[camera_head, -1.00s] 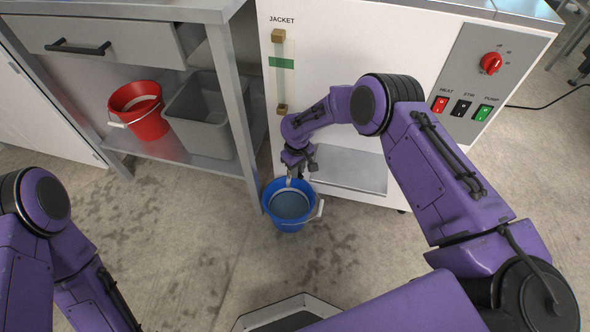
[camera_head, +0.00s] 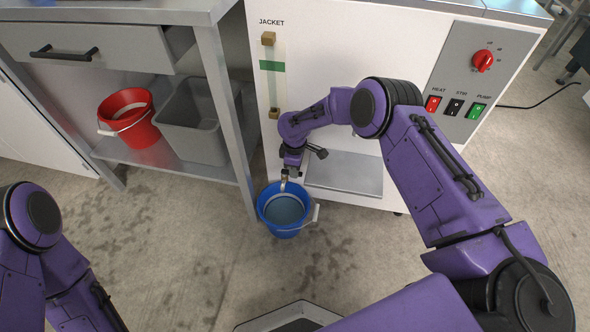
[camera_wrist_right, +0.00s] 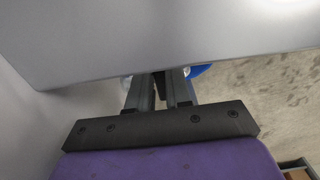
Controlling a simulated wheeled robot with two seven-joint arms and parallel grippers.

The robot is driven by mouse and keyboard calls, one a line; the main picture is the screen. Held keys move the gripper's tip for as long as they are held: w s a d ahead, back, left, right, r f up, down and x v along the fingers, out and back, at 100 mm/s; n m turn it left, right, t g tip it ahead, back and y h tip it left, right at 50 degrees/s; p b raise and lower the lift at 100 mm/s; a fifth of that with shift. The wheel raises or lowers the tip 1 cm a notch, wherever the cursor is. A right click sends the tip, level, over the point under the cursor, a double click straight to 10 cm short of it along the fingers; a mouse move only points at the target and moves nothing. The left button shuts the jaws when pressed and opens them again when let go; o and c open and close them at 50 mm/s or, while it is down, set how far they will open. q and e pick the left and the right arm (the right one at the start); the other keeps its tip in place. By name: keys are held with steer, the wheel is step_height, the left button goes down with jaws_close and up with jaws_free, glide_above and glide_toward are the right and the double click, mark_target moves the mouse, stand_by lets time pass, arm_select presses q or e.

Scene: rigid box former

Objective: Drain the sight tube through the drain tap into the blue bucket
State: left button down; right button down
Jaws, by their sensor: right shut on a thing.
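The sight tube (camera_head: 272,90) stands upright on the white cabinet front under the word JACKET, between two brass fittings, with a green band behind it. Its liquid level is too faint to tell. The blue bucket (camera_head: 267,213) stands on the floor below, with grey-blue liquid in it. A pale spout of the drain tap (camera_head: 284,185) shows above the bucket's far rim. My right gripper (camera_head: 291,172) is at the tap, shut on it; the wrist view shows a dark piece between the fingers (camera_wrist_right: 160,90). The tap's handle is mostly hidden. My left gripper is out of view.
A red bucket (camera_head: 128,117) and a grey bin (camera_head: 192,135) stand on the shelf under the bench at left. A metal ledge (camera_head: 345,175) juts from the cabinet right of the tap. Switches (camera_head: 454,107) and a red knob (camera_head: 483,61) sit at upper right. The floor in front is clear.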

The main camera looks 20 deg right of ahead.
stand_by(0.4)
steer(key=c, duration=1)
jaws_free()
steer(key=shift+c, duration=0.2)
step_height(320, 180, up, 10)
steer(key=p, duration=0.3)
steer(key=shift+r, duration=0.25)
